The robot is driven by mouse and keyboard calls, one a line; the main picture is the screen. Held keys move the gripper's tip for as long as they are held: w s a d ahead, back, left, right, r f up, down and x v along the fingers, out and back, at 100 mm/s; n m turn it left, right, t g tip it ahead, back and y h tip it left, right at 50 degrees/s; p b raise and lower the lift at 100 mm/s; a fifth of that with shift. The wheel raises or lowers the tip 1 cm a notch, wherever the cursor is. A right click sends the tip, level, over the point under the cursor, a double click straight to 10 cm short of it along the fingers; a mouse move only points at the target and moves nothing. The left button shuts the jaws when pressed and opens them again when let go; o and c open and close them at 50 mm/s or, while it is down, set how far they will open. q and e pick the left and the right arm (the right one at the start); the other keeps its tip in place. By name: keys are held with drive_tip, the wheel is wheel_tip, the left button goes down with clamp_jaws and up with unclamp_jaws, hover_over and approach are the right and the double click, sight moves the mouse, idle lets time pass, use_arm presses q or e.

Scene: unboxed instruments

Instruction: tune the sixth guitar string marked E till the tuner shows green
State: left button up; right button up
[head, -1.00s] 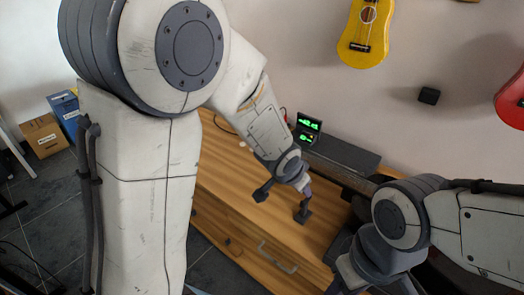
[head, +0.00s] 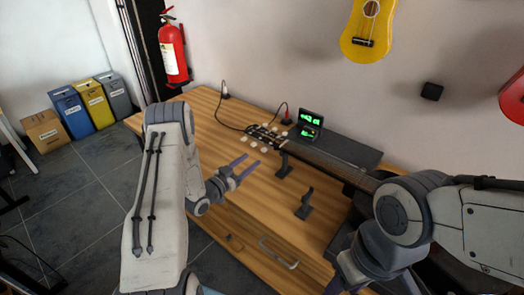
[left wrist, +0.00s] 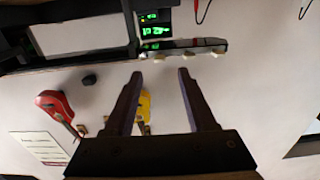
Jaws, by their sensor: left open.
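The guitar's headstock (head: 266,135), with pale tuning pegs on its sides, points left over the wooden table. Its dark neck (head: 330,165) runs right and passes behind my right arm. The small black tuner (head: 308,123) stands behind the neck with green characters lit, too small to read. My left gripper (head: 252,160) is open and empty, in front of the headstock and apart from it. In the left wrist view, the headstock edge (left wrist: 185,45) with several pegs lies just beyond the open fingers, and the tuner (left wrist: 156,31) glows green. I cannot tell which peg is E.
Two dark stands (head: 303,205) rise from the wooden table (head: 195,110), one under the neck. Cables lie behind the headstock. A yellow ukulele (head: 368,30) hangs on the wall. The table's left part is clear.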

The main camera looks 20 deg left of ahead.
sight(262, 150)
use_arm(q)
drive_tip(key=p+x, duration=0.1)
drive_tip(key=x, duration=0.7)
clamp_jaws()
